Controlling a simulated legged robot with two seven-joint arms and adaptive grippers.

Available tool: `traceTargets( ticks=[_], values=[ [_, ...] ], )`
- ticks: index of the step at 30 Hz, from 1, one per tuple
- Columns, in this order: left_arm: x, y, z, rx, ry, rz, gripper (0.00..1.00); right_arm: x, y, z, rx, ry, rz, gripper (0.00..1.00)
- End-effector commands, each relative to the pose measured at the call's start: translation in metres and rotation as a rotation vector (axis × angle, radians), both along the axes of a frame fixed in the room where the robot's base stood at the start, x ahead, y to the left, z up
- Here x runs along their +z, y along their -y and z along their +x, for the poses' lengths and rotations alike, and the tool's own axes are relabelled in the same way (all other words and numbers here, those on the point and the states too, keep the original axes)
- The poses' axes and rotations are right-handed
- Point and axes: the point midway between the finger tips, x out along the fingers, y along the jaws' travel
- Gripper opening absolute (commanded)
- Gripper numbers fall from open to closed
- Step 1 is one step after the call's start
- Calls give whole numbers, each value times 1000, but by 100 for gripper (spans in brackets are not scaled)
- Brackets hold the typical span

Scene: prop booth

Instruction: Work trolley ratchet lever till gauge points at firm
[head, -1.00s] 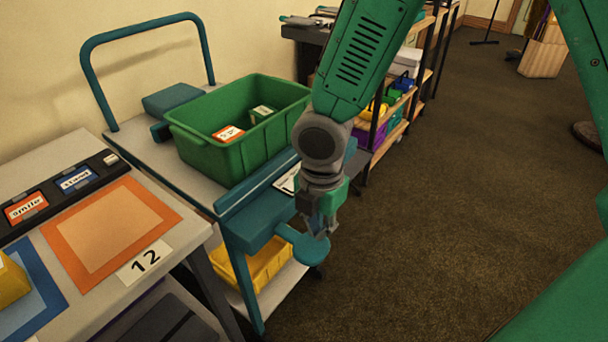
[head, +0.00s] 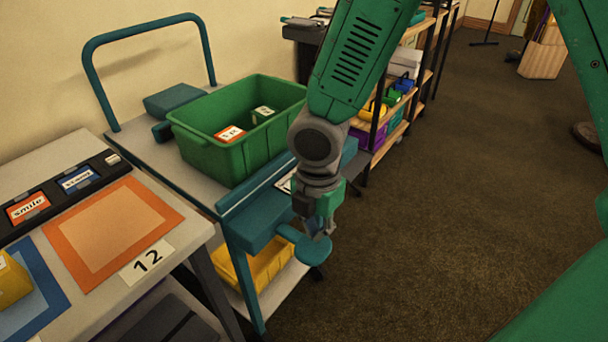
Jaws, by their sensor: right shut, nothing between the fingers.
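The trolley (head: 185,168) is a teal-framed cart with a pale top, left of centre. A teal lever (head: 306,245) with a rounded paddle end sticks out from the teal housing (head: 250,222) at its near right side. My right gripper (head: 326,228) points down at the lever, its fingers shut just above and beside the paddle; I cannot tell whether they touch it. A small white plate (head: 284,185), perhaps the gauge, is mostly hidden behind my right wrist; no pointer can be read. My left gripper is not in view.
A green bin (head: 215,152) with cards in it stands on the trolley, a yellow bin (head: 262,264) on its lower shelf. A table (head: 35,170) with coloured squares is at left.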

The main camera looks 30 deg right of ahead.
Motion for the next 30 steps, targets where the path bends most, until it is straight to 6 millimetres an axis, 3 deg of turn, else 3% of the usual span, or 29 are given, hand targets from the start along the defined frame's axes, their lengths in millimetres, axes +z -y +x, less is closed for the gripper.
traceTargets(
  ticks=[30],
  values=[
    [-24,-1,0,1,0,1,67,-50,1,0,1,0,2,0]
  ],
)
